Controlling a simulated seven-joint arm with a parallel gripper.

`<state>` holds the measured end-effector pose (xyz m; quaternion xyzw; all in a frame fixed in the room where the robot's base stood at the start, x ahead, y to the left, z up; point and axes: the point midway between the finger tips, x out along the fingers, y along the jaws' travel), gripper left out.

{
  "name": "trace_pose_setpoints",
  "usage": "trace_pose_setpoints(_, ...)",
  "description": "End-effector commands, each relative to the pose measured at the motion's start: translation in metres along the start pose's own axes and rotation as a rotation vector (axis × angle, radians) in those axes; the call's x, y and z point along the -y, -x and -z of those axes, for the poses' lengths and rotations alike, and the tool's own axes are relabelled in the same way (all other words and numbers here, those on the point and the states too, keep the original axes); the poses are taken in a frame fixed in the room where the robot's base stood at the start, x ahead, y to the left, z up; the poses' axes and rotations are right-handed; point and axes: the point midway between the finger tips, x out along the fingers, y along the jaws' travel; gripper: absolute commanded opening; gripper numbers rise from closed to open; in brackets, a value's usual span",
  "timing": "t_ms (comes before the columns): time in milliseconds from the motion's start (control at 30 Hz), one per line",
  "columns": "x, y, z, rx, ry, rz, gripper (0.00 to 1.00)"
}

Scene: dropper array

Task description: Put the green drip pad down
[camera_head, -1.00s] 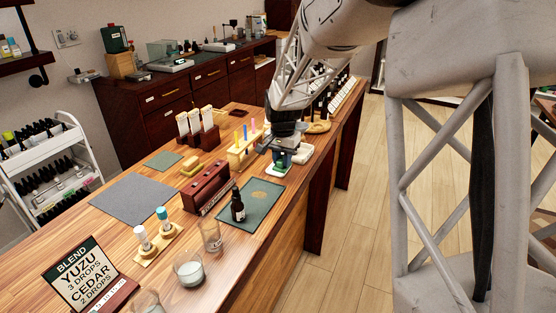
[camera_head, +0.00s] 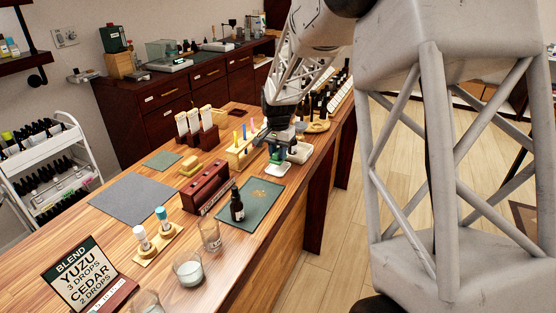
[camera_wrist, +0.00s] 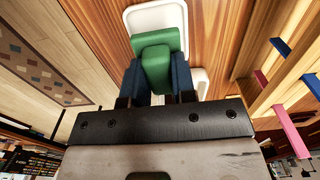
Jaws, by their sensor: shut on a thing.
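The green drip pad (camera_wrist: 157,60) shows in the wrist view as a green block between the blue fingers of my gripper (camera_wrist: 157,78). My gripper is shut on it. A white rounded plate (camera_wrist: 155,17) shows right beneath or around the green block; I cannot tell whether they are joined. In the head view my gripper (camera_head: 277,151) points down at the counter's right side, with the green pad (camera_head: 276,158) at its tips. The white plate (camera_head: 278,170) shows just below it, at or close to the counter top. The gap to the wood cannot be judged.
A white tray (camera_head: 301,154) stands just right of my gripper. A wooden rack with coloured sticks (camera_head: 243,153) is close on the left. A dark green mat (camera_head: 262,200) with a dark bottle (camera_head: 237,205) lies nearer. The counter's edge is close on the right.

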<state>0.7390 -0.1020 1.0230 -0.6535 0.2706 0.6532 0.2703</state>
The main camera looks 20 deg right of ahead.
Motion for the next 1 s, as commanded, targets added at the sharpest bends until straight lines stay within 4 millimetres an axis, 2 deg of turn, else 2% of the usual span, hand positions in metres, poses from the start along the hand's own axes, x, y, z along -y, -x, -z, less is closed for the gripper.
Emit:
trace_pose_setpoints(300,0.0,-0.029,0.0,0.001,0.0,-0.001,0.03)
trace_pose_setpoints(800,0.0,-0.034,0.0,0.0,0.0,0.0,0.03)
trace_pose_setpoints(833,0.0,-0.034,0.0,0.0,0.0,0.0,0.29)
trace_pose_setpoints(967,0.0,-0.034,0.0,0.0,0.0,0.0,0.49)
trace_pose_setpoints(1000,0.0,-0.034,0.0,0.0,0.0,0.0,0.5)
